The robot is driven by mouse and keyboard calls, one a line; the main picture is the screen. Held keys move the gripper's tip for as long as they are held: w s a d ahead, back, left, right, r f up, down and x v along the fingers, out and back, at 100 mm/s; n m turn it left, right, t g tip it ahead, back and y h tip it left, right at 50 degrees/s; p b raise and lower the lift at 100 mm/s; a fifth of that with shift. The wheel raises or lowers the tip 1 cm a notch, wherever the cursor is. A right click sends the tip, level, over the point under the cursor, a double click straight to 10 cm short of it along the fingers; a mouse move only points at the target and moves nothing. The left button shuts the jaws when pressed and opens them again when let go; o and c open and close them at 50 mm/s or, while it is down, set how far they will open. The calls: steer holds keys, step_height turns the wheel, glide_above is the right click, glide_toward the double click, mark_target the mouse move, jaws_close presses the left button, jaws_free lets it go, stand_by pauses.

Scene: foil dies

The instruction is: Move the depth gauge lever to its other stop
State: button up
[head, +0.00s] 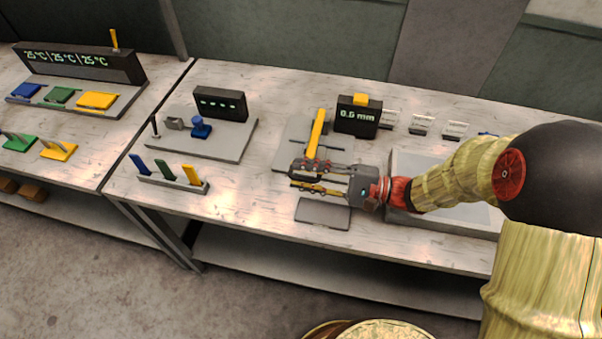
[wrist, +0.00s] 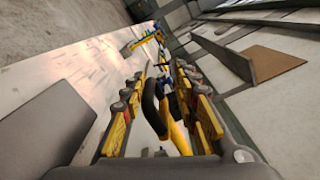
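The depth gauge has a black display box (head: 357,116) reading 0.6 mm, with a yellow block on top, in the head view. A yellow lever bar (head: 316,132) stands at a slant over a grey base plate (head: 287,150), left of the display. My gripper (head: 293,176) is at the lever's lower end, fingers pointing left and apart. In the wrist view, a black curved piece (wrist: 152,108) and a yellow piece (wrist: 180,137), likely part of the lever, show between the open fingers (wrist: 160,75). I cannot tell whether either finger touches them. The lever's lower end is partly hidden by my gripper.
A dark flat plate (head: 322,214) lies just in front of my gripper. A rack with blue, green and yellow tabs (head: 172,178) and a blue-knobbed fixture (head: 201,128) stand to the left. Several small clear stands (head: 421,124) are at the back right. A grey tray (head: 405,161) lies beneath my arm.

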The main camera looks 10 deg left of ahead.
steer(key=d, duration=1.1)
steer(key=shift+s+d, duration=0.15)
steer(key=shift+d, duration=0.1)
steer(key=s+d+r+n+g+h, duration=0.2)
steer(key=s+n+g+h, duration=0.15)
steer(key=s+h, duration=0.65)
steer(key=s+d+r+n+t+h, duration=0.1)
steer(key=d+r+t+h, duration=0.2)
steer(key=d, duration=0.4)
steer(key=s+d+r+n+t+h, duration=0.1)
steer(key=d+r+t+h, duration=0.3)
steer(key=d+t+h, duration=0.1)
steer(key=shift+s+d+r+p, duration=0.3)
steer(key=shift+d+p, duration=0.1)
steer(key=shift+d, duration=0.45)
steer(key=shift+r+t, duration=0.1)
steer(key=shift+t, duration=0.15)
